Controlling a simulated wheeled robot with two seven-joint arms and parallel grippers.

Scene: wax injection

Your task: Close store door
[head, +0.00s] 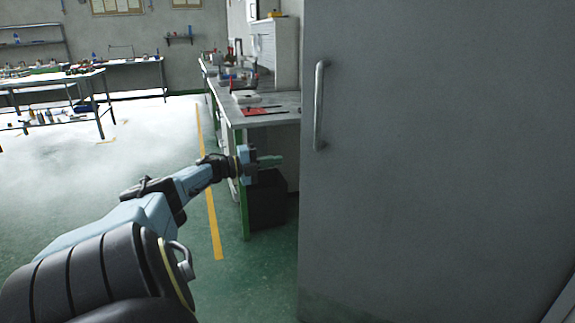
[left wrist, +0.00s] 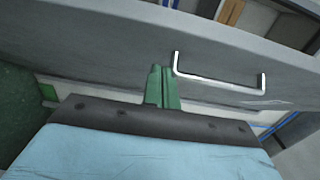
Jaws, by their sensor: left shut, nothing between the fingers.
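The grey store door (head: 440,150) fills the right half of the head view, with an upright bar handle (head: 319,105) near its left edge. My left gripper (head: 272,161) is shut and empty, just left of the door's edge and below the handle. In the left wrist view its green fingers (left wrist: 162,88) are together in front of a grey panel (left wrist: 110,45) with a metal handle (left wrist: 218,82), and the handle is to their right. I cannot tell whether the fingers touch the panel. My right gripper is not in view.
A workbench (head: 270,110) with tools stands behind my left gripper, with a dark box (head: 267,200) under it. Another table (head: 60,80) stands at the far left. The floor left of the yellow line (head: 211,200) is open.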

